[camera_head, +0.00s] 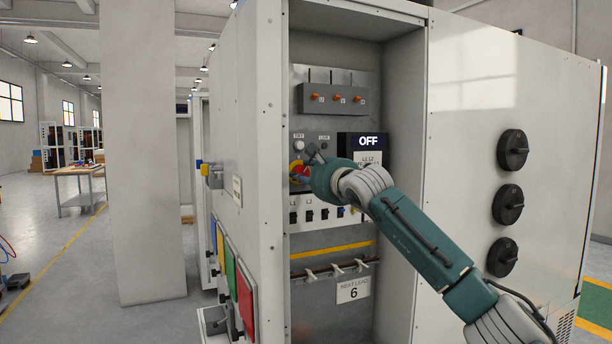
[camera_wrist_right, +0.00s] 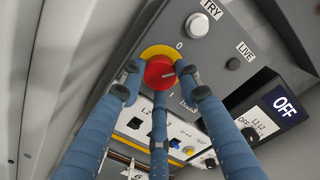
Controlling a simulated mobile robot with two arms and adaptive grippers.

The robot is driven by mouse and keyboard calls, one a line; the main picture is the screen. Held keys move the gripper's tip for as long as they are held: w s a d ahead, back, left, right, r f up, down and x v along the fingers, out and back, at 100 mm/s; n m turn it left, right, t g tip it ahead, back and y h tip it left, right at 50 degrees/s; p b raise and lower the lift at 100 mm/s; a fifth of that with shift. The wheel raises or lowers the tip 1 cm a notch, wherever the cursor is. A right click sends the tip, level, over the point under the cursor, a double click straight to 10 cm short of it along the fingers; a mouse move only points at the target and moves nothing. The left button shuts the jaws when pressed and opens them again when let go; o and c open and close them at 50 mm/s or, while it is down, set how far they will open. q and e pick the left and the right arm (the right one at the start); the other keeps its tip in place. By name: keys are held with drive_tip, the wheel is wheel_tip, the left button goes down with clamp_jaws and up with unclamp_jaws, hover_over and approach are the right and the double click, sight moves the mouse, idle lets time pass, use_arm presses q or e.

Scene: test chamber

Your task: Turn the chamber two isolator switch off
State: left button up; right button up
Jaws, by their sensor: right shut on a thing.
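The isolator switch is a red round knob on a yellow disc (camera_wrist_right: 159,72), set in a grey panel inside the cabinet. A 0 is marked above it and an I mark shows below in the wrist view. A short pale line on the knob points to the right. It is partly covered in the head view (camera_head: 297,170). The blue fingers of my right gripper (camera_wrist_right: 162,86) are closed around the knob; the gripper also shows in the head view (camera_head: 306,176). A display (camera_head: 368,141) beside the knob reads OFF. My left gripper is out of view.
A TRY button (camera_wrist_right: 197,25) and a LIVE lamp (camera_wrist_right: 233,63) sit beside the knob. Cabinet side walls (camera_head: 262,180) flank the recess closely. A bar with orange indicators (camera_head: 338,98) hangs above. Black round knobs (camera_head: 508,204) are on the right outer face.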

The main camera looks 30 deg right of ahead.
drive_tip(key=n, duration=0.6)
drive_tip(key=shift+f+p, duration=0.2)
drive_tip(key=shift+p, duration=0.2)
drive_tip(key=shift+n, duration=0.3)
drive_tip(key=o, duration=1.2)
drive_tip(key=shift+c, duration=0.2)
drive_tip(key=shift+r, duration=0.15)
drive_tip(key=shift+s, duration=0.1)
drive_tip(key=s, duration=1.1)
drive_tip(key=shift+s+a, duration=0.35)
drive_tip(key=shift+s, duration=0.05)
drive_tip(key=shift+r, duration=0.2)
